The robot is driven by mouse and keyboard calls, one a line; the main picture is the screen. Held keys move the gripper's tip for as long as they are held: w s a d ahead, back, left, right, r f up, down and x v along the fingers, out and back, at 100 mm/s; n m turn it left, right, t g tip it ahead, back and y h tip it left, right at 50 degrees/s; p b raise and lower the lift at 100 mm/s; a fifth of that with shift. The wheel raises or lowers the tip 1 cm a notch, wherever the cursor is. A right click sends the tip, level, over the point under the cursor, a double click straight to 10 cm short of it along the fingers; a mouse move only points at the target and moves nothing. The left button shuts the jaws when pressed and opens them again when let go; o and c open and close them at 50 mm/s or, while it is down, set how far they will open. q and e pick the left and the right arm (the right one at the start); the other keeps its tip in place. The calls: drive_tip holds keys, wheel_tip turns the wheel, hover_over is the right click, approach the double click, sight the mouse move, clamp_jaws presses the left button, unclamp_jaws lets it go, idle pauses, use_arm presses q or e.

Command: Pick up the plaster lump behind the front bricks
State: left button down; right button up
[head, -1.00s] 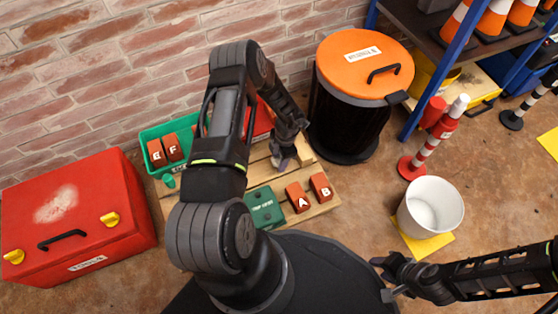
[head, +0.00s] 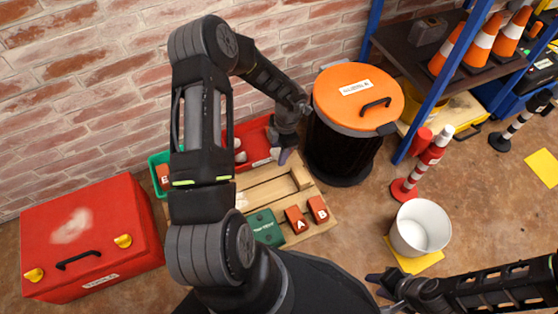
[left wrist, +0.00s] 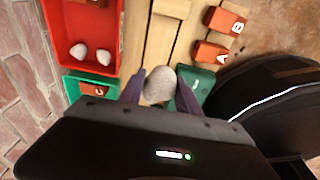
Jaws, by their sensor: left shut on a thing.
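My left gripper (head: 284,154) is shut on a pale grey plaster lump (left wrist: 159,85), which shows between its fingers in the left wrist view. The gripper is above the wooden pallet (head: 262,187), near its back edge. In the head view the lump is mostly hidden by the fingers. Orange-red bricks A (head: 296,219) and B (head: 317,209) stand at the pallet's front beside a green block (head: 264,227). My right gripper (head: 382,285) is open and empty at the lower right, over the floor.
A red tray (head: 258,135) with pale lumps (left wrist: 91,54) and a green tray (head: 158,161) with bricks lie along the wall. A lidded bin (head: 360,92) stands close right of my left gripper. A red toolbox (head: 92,230) is left, a white bucket (head: 421,229) right.

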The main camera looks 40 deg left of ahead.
sight(277, 151)
use_arm(q)
wheel_tip(277, 151, up, 6)
drive_tip(key=shift+p, duration=0.75)
